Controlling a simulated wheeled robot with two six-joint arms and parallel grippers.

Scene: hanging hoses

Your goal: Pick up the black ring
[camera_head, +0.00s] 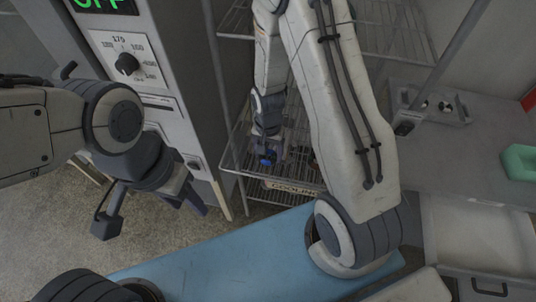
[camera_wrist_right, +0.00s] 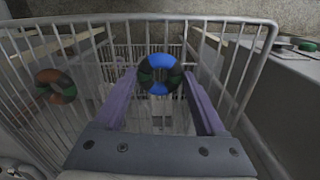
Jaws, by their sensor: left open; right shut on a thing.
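My right gripper (camera_wrist_right: 160,88) is shut on a ring (camera_wrist_right: 160,61) that is blue on top and dark, nearly black, at its sides and bottom. The ring sits between the purple fingertips, above a wire rack. In the head view my right gripper (camera_head: 268,150) reaches into the rack, and a small blue patch of the ring (camera_head: 266,158) shows at its tip. No all-black ring is in view. My left gripper (camera_head: 150,208) is open and empty at the left, above the floor in front of a grey cabinet.
The wire rack (camera_head: 238,155) has a "COOLING" label. An orange-and-dark-green ring (camera_wrist_right: 55,86) is at its left side in the wrist view. The grey oven-like cabinet (camera_head: 133,75) stands left. A grey counter (camera_head: 450,155) with a green object (camera_head: 519,162) is right.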

